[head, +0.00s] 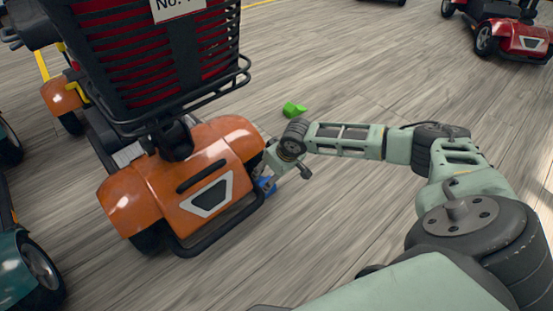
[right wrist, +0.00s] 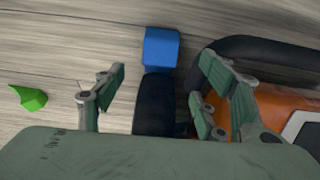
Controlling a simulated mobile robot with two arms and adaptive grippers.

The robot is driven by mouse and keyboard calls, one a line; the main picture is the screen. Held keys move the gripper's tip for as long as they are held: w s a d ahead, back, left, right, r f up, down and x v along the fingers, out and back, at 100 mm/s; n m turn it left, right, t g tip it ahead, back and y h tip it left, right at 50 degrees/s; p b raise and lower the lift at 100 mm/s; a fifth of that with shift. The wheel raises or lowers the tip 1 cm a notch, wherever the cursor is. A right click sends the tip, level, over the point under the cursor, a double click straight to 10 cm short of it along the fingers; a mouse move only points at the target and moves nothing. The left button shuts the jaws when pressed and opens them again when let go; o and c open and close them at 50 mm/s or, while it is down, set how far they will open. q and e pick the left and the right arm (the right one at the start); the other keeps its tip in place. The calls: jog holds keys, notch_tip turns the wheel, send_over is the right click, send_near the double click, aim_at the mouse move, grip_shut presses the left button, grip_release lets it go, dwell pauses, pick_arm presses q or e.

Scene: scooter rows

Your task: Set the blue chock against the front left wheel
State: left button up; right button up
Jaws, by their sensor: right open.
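The blue chock (head: 266,185) lies on the floor beside the orange scooter's (head: 205,180) front corner, partly hidden by my right gripper (head: 273,168). In the right wrist view the blue chock (right wrist: 161,48) sits at the end of a dark tyre (right wrist: 154,105), with its near edge meeting the tyre in the picture; I cannot tell whether they press together. My right gripper (right wrist: 162,75) is open, its fingers apart on either side of the tyre, just short of the chock, with nothing held. My left gripper is not in view.
A green chock (head: 292,109) lies on the floor behind my right gripper. The scooter's black bumper bar (right wrist: 265,48) curves close to my right finger. A teal scooter (head: 25,265) stands at left, a red one (head: 515,40) at far right.

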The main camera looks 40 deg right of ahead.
jog(key=s+r, duration=0.2)
jog(key=shift+d+r, duration=0.15)
jog(key=shift+r, duration=0.15)
jog(key=shift+s, duration=0.15)
dwell(0.3)
